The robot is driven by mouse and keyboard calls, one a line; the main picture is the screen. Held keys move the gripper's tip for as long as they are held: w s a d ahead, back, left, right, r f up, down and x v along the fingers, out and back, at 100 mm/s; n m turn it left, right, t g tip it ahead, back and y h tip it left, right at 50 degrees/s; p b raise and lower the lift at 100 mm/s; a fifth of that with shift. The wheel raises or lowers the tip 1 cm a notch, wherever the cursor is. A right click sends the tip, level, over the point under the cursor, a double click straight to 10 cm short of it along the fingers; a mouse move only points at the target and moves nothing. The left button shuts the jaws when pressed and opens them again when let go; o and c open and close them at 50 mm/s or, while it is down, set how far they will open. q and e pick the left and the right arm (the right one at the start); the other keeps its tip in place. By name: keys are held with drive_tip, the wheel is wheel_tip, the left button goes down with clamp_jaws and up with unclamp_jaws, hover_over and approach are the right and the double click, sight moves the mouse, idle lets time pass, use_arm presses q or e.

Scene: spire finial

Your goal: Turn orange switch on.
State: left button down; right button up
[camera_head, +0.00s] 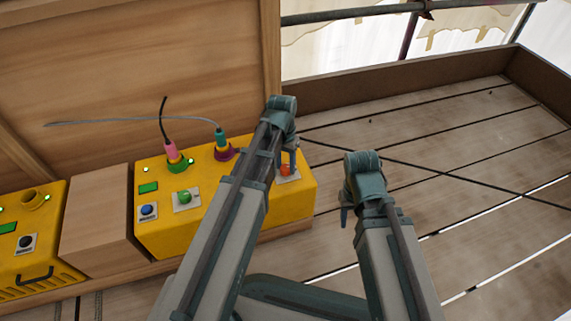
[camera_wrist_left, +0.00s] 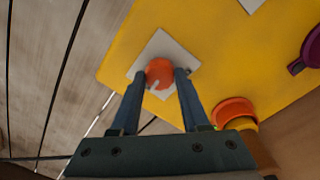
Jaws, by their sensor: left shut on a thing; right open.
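The orange switch (camera_head: 285,170) is a round knob on a pale square plate at the right end of the yellow box (camera_head: 285,202). My left gripper (camera_head: 288,165) reaches down over it. In the left wrist view the orange switch (camera_wrist_left: 159,73) sits between the two fingertips of my left gripper (camera_wrist_left: 160,78), which are shut on it. A small pale mark shows on the knob. Part of the knob is hidden by the fingers in the head view. My right gripper (camera_head: 345,212) is open and empty, apart from the box, above the plank floor.
The yellow box also bears a green knob (camera_head: 184,196), a blue button (camera_head: 148,211), and pink (camera_head: 172,150) and teal (camera_head: 221,137) plugs with cables. A second yellow box (camera_head: 40,250) stands at the left. The plank floor (camera_head: 450,150) at the right is clear.

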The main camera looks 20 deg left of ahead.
sight(284, 166)
use_arm(q)
drive_tip(key=shift+m, duration=0.5)
drive_tip(key=shift+c, duration=2)
unclamp_jaws()
drive_tip(key=shift+r, duration=0.15)
wheel_tip(284, 166, up, 14)
drive_tip(key=p, duration=1.4)
drive_tip(key=shift+a+f, duration=0.2)
drive_tip(key=shift+a, duration=0.1)
drive_tip(key=shift+w, duration=0.1)
